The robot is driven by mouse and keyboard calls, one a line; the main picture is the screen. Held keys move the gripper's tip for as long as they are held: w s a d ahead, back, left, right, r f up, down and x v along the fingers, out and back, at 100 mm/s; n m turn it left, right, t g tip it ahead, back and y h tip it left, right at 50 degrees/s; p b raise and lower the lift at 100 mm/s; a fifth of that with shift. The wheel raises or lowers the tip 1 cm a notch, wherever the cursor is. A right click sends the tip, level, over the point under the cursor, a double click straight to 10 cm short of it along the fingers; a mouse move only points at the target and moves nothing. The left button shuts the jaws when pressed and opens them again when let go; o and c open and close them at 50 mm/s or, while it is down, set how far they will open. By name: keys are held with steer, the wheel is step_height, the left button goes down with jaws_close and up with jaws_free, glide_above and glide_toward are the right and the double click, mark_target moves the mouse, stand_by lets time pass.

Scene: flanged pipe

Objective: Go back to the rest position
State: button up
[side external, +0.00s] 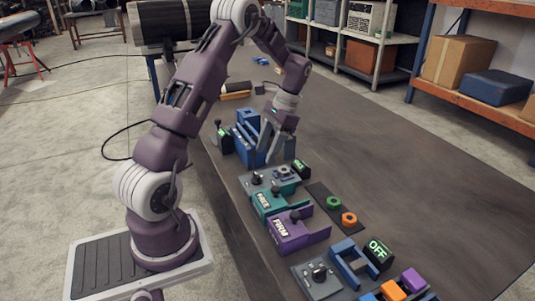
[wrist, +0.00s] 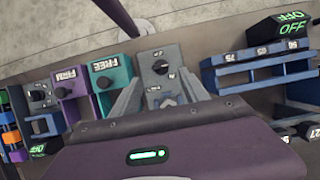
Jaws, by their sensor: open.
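My gripper (side external: 273,152) is open and empty, pointing down above the row of fixtures on the table. In the wrist view its two fingers (wrist: 162,90) stand apart, on either side of a grey block (wrist: 152,58) with a black knob. That block (side external: 258,179) lies just below and in front of the fingers in the side view. Whether the fingertips touch anything is hard to tell. The arm is bent over and reaches out from its base.
A blue rack (side external: 240,143) stands close beside my gripper. A teal FREE holder (side external: 268,203) and a purple FIRM holder (side external: 290,238) sit nearer. A green nut (side external: 333,203) and an orange nut (side external: 349,219) lie on a dark strip. The table's right side (side external: 430,180) is clear.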

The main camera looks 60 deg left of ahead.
steer(key=s+d+r+t+y, duration=0.1)
steer(key=s+d+r+t, duration=0.25)
steer(key=d+r, duration=1.05)
steer(key=s+d+r+t+h, duration=0.1)
steer(key=s+d+r+t, duration=0.2)
steer(key=s+d+t, duration=0.7)
steer(key=w+a+g, duration=0.4)
steer(key=w+g, duration=0.2)
steer(key=g, duration=0.8)
glide_toward(257, 174)
steer(key=x, duration=0.7)
steer(key=shift+s+d+f, duration=0.1)
steer(key=shift+s+f, duration=0.15)
steer(key=shift+f, duration=0.05)
steer(key=shift+s+f+t, duration=0.15)
steer(key=shift+f+t, duration=0.1)
steer(key=shift+f, duration=0.1)
